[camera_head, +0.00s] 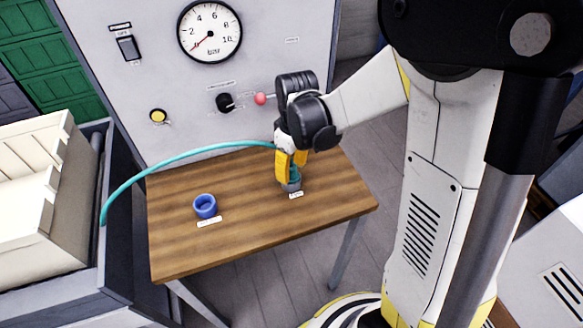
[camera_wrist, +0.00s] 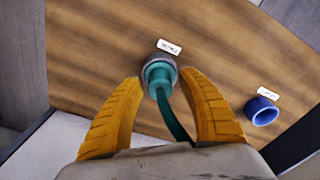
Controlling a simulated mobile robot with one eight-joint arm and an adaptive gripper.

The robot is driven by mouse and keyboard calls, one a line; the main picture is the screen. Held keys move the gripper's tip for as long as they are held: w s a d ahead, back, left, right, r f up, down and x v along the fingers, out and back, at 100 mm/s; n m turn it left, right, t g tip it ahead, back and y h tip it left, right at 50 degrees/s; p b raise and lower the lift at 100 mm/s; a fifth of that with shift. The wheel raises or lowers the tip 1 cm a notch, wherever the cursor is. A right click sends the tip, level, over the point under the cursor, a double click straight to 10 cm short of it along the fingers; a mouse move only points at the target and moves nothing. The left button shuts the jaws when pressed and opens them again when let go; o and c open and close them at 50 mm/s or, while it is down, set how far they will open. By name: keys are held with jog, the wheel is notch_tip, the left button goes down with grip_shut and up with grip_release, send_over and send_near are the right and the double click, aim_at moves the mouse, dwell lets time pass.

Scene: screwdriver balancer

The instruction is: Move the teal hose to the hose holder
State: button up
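The teal hose (camera_head: 185,155) arches from the bin edge at left over the back of the wooden table to my gripper. Its teal end (camera_wrist: 158,73) stands in a round grey holder (camera_wrist: 156,60) with a small label beside it; the grey holder (camera_head: 291,187) also shows below my fingers in the head view. My gripper (camera_head: 291,160) is over this end, its yellow fingers one on each side. In the wrist view my gripper (camera_wrist: 158,80) looks open, with narrow gaps beside the hose. A blue ring-shaped holder (camera_head: 204,206), empty, stands at the table's left; it also shows in the wrist view (camera_wrist: 261,111).
The wooden table (camera_head: 255,225) is clear between the two holders. A dark bin with cream crates (camera_head: 35,190) stands at left.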

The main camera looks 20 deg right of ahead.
aim_at(293, 167)
notch_tip(293, 167, up, 12)
jog(key=shift+s+d, duration=0.15)
jog(key=shift+s, duration=0.1)
dwell(0.5)
jog(key=s+r+m+t, duration=0.3)
jog(key=s+m+t, duration=0.3)
jog(key=s, duration=0.6)
jog(key=shift+a+m+t, duration=0.2)
jog(key=shift+m+t, duration=0.1)
jog(key=shift+m, duration=0.1)
jog(key=shift+r, duration=0.1)
dwell(2.2)
